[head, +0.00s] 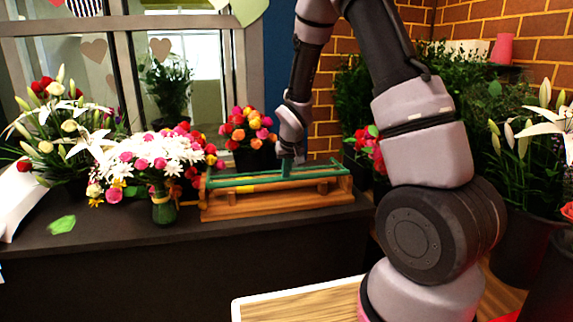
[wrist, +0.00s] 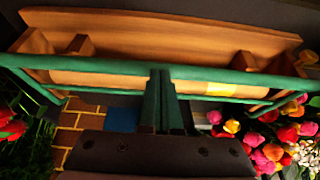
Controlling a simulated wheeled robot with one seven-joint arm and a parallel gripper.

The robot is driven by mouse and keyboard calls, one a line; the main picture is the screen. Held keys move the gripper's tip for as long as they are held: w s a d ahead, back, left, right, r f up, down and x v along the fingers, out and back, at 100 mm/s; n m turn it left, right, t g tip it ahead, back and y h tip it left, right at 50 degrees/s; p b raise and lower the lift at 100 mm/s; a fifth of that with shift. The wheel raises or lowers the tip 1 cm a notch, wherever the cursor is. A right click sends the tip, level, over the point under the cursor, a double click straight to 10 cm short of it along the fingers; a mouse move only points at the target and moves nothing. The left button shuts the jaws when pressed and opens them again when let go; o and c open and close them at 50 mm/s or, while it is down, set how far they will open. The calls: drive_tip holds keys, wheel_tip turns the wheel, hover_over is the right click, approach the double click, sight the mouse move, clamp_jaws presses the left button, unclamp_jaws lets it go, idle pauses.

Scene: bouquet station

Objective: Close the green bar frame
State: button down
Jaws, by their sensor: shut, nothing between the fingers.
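The green bar frame (head: 235,182) lies low over a wooden stand (head: 290,205) on the dark counter, its long bar running along the stand. In the wrist view the green bar (wrist: 95,68) crosses the whole picture, with short side bars at both ends and the wooden stand (wrist: 170,27) beyond it. My gripper (head: 287,170) is over the middle of the frame, pointing down. In the wrist view its fingers (wrist: 160,75) are together and empty, their tips overlapping the bar. I cannot tell whether they touch it. A yellow patch (wrist: 220,88) shows on the stand.
A vase of white and pink flowers (head: 163,205) stands close left of the stand. A pot of orange and pink flowers (head: 250,130) is behind it. Red flowers and green plants stand right. A green leaf (head: 62,224) is at the counter's left. The counter front (head: 190,235) is clear.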

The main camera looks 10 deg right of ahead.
drive_tip(key=shift+s+f, duration=0.75)
drive_tip(key=shift+f, duration=0.25)
wheel_tip(320, 180, up, 5)
drive_tip(key=w, duration=0.2)
drive_tip(key=s, duration=1)
drive_tip(key=s+d+r+m+y, duration=0.1)
drive_tip(key=s+d+r+m, duration=0.2)
drive_tip(key=r, duration=0.5)
drive_tip(key=s+d+r, duration=0.2)
drive_tip(key=s+r, duration=0.2)
drive_tip(key=r, duration=0.4)
drive_tip(key=s+r+m+t+y, duration=0.1)
drive_tip(key=s+r+t, duration=0.1)
drive_tip(key=s+r, duration=0.7)
drive_tip(key=s, duration=0.4)
drive_tip(key=shift+s+d+r, duration=0.15)
drive_tip(key=shift+s+r, duration=0.05)
drive_tip(key=shift+s, duration=0.15)
